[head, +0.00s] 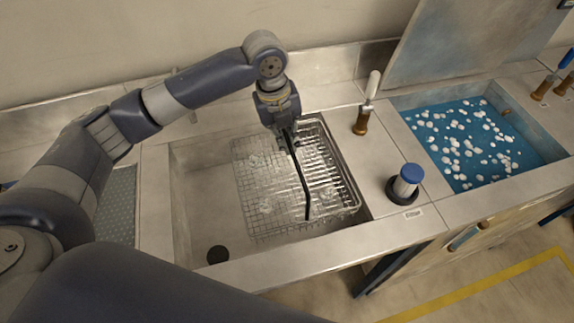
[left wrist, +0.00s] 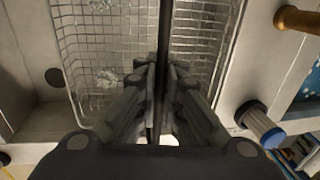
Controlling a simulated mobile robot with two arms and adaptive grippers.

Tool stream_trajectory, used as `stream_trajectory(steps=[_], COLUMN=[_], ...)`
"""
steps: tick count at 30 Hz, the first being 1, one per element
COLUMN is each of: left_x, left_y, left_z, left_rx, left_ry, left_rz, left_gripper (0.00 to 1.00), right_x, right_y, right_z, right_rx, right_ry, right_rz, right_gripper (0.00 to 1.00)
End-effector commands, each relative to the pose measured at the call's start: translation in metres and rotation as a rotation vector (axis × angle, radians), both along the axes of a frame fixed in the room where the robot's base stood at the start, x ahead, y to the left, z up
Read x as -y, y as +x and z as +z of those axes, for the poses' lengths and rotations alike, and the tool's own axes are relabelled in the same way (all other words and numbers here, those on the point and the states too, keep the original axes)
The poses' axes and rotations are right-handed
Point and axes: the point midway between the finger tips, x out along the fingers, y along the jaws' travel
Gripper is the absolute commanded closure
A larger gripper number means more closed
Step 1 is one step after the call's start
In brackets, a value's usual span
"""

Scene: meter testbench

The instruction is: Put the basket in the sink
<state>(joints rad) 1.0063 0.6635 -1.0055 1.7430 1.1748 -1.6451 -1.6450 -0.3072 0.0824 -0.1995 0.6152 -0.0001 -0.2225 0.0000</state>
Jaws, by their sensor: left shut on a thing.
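The wire mesh basket (head: 255,190) is in the opening of the left steel sink (head: 205,225), towards its right side. It holds some clear, glassy pieces. A dark bar handle (head: 304,190) runs across its top. My left gripper (head: 287,132) reaches down from above and is shut on this handle. In the left wrist view, the fingers (left wrist: 161,85) close around the dark bar, with basket mesh (left wrist: 80,45) on both sides. I cannot tell whether the basket touches the sink floor or hangs just above it. My right gripper is not in view.
A wooden-based tap (head: 361,122) and a blue-capped fitting (head: 408,180) stand on the counter right of the sink. Further right is a basin of blue liquid (head: 455,130) with white pieces, a raised panel (head: 465,40) behind it. The sink's left part, with its drain (head: 217,254), is clear.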

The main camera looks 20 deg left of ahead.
Motion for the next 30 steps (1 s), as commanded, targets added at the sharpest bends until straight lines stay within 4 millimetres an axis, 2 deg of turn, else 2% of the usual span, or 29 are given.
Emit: stream_trajectory(steps=[3, 9, 14, 22, 30], left_x=[0.000, 0.000, 0.001, 0.000, 0.000], left_y=[-0.001, 0.001, 0.001, 0.001, 0.001], left_z=[-0.027, -0.056, -0.065, -0.098, -0.101], left_rx=[-0.002, 0.001, 0.002, 0.001, 0.003], left_ry=[0.000, -0.002, -0.002, 0.000, -0.001], left_rz=[0.002, 0.002, 0.000, 0.002, 0.000], left_gripper=[1.00, 1.00, 1.00, 1.00, 1.00], right_x=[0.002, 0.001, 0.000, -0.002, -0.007], right_y=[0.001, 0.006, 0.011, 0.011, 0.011], right_z=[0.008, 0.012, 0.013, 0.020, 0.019], right_rx=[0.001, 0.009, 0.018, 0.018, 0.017], right_ry=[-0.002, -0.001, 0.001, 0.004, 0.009], right_rz=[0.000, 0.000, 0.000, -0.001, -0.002], right_gripper=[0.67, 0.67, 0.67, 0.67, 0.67])
